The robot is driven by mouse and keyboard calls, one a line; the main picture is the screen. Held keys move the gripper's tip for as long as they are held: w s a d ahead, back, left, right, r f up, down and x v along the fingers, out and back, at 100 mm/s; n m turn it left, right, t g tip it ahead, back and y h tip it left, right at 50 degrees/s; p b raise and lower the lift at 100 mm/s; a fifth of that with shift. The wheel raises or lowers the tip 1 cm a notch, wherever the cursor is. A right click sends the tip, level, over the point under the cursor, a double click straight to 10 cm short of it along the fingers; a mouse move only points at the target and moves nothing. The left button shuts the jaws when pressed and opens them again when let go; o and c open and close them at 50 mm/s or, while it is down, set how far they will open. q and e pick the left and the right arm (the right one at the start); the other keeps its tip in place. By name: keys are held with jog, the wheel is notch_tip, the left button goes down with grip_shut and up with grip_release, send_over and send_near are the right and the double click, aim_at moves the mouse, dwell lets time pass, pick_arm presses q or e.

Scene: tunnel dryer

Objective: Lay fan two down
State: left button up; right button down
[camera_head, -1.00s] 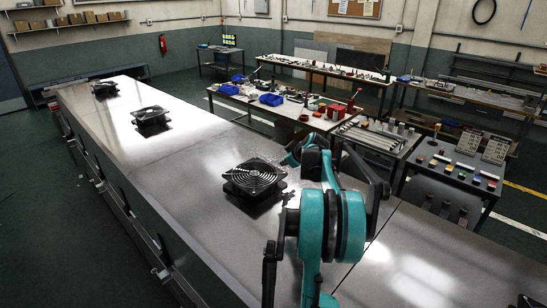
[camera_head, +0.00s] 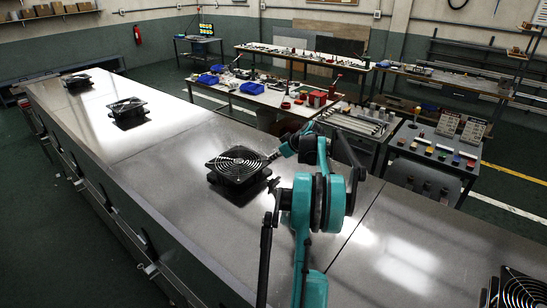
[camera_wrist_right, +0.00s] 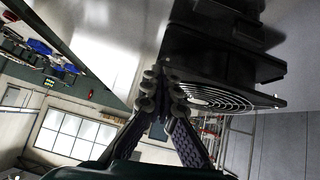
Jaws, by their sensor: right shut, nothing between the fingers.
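A black square fan (camera_head: 238,165) with a round wire grille lies flat, grille up, on the grey metal dryer top (camera_head: 190,185). My right gripper (camera_head: 275,156) is at the far right side of this fan, low over the surface. In the right wrist view the shut, empty fingers (camera_wrist_right: 164,90) are close beside the fan (camera_wrist_right: 220,62); I cannot tell whether they touch it. More fans stand along the top: one (camera_head: 128,108) further back, one (camera_head: 77,80) at the far end, and one (camera_head: 520,290) cut off at the lower right. No label shows which is fan two. My left gripper is out of view.
The dryer top is clear between the fans. Behind it on the right stand a workbench (camera_head: 228,91) with blue bins and a table (camera_head: 385,165) with coloured blocks. A red fire extinguisher (camera_head: 137,35) hangs on the back wall.

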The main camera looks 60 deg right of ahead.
jog(key=shift+s+f, duration=0.15)
jog(key=shift+s+r, duration=0.3)
jog(key=shift+r, duration=0.05)
jog(key=v, duration=1.1)
jog(key=shift+r, duration=0.15)
jog(key=shift+a, duration=0.15)
